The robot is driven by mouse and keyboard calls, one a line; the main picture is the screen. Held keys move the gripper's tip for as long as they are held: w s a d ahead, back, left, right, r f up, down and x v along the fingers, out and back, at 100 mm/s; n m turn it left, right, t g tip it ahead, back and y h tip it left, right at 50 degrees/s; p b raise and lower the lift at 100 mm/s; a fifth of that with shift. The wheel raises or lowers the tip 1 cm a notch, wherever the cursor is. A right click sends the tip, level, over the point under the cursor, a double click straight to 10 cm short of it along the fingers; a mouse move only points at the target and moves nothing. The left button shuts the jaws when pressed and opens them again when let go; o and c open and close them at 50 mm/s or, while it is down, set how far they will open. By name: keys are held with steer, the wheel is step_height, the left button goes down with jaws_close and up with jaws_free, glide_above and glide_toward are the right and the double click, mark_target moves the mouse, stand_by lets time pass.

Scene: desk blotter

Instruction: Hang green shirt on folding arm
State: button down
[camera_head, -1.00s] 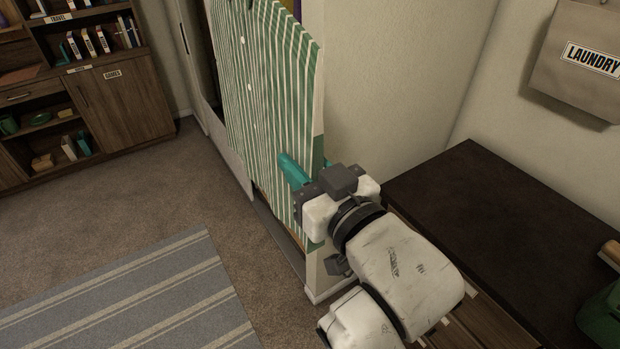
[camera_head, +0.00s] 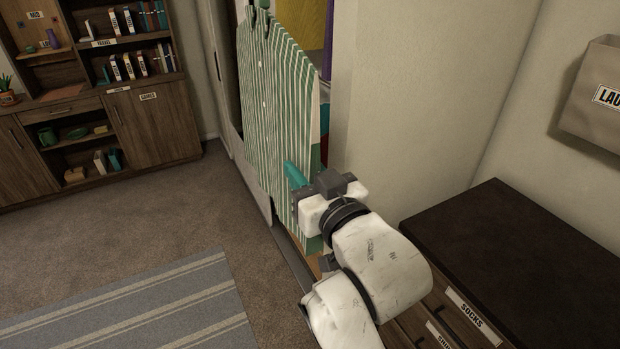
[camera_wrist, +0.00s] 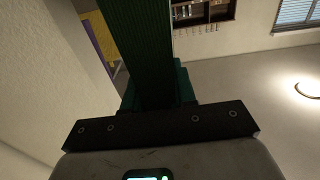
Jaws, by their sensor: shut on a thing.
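The green and white striped shirt (camera_head: 275,115) hangs long and upright in front of the open closet. Its narrow top (camera_head: 262,20) reaches the picture's upper edge. My gripper (camera_head: 296,175), with teal fingers, is shut on the shirt near its lower right part in the head view. In the wrist view a dark green striped strip of the shirt (camera_wrist: 140,45) runs up from between the fingers. The exact grip spot is hidden. I cannot make out a folding arm in either view.
The closet holds yellow and purple clothes (camera_head: 312,25) behind the shirt, beside a pale wall (camera_head: 400,90). A dark dresser (camera_head: 510,240) stands at right, below a laundry bag (camera_head: 600,95). A bookcase (camera_head: 150,125) stands at left. Carpet and a striped rug (camera_head: 150,300) are clear.

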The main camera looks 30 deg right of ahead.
mark_target(289, 154)
steer(key=shift+w+b, duration=0.4)
steer(key=shift+w, duration=2.4)
steer(key=shift+f+b, duration=0.5)
steer(key=shift+f, duration=0.25)
steer(key=c, duration=0.8)
jaws_free()
steer(key=shift+c, duration=0.2)
steer(key=shift+s+f, duration=0.1)
